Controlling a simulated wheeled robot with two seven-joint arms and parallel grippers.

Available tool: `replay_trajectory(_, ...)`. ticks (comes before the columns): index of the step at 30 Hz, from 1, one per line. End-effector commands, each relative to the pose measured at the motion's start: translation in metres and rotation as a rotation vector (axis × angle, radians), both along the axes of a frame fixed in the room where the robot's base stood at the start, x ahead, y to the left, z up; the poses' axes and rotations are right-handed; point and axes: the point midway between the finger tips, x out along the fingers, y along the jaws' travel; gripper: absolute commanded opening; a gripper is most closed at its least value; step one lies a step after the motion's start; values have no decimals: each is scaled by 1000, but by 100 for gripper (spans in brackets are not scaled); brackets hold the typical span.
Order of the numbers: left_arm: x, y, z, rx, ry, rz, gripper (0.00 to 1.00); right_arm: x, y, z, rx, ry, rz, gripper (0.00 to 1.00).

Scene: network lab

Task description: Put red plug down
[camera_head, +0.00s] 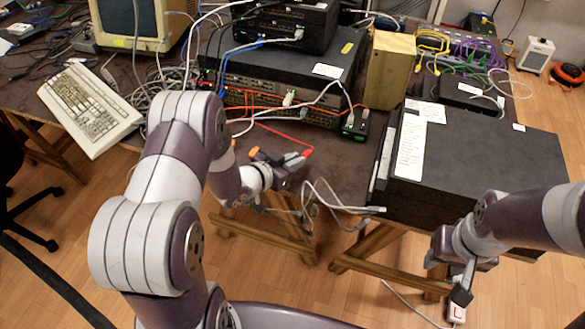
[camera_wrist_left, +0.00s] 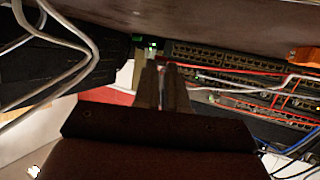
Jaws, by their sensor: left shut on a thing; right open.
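The red plug (camera_head: 307,153) shows as a small red tip at the fingers of my left gripper (camera_head: 295,162) in the head view, above the front part of the dark table (camera_head: 338,172). My left gripper is shut on it. In the left wrist view the two fingers (camera_wrist_left: 163,88) are close together and point toward a row of switch ports; the plug between them cannot be made out clearly. My right gripper (camera_head: 448,279) is open and empty, low at the right, in front of the black case.
Stacked switches (camera_head: 290,75) with red, white and blue cables stand behind my left gripper. A large black case (camera_head: 480,155) stands at the right. A white cable plug (camera_head: 375,209) hangs near the table's front edge. A keyboard (camera_head: 90,108) lies at the left.

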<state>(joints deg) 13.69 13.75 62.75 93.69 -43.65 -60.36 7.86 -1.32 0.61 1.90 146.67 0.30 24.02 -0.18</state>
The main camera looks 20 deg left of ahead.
Motion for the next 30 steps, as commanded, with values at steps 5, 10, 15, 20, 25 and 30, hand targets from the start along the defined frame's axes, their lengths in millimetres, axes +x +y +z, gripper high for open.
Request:
replay_trajectory(5, -1, 0, -29, -1, 1, -1, 0, 0, 0, -6, 0, 0, 0, 45)
replay_trajectory(10, -1, 0, -27, 0, 0, 0, 0, 0, 0, -5, 0, 0, 0, 45)
replay_trajectory(15, -1, 0, -33, 0, 0, 0, 0, 0, 0, -10, 0, 0, 0, 45)
replay_trajectory(20, -1, 0, -37, 0, 0, 0, 0, 0, 0, -13, 0, 0, 0, 45)
replay_trajectory(25, -1, 0, -40, 0, 1, 0, 0, 0, 0, -14, 0, 0, 0, 45)
replay_trajectory(30, -1, 0, -40, 0, 4, 2, 37, 0, 0, -14, 0, 0, 0, 45)
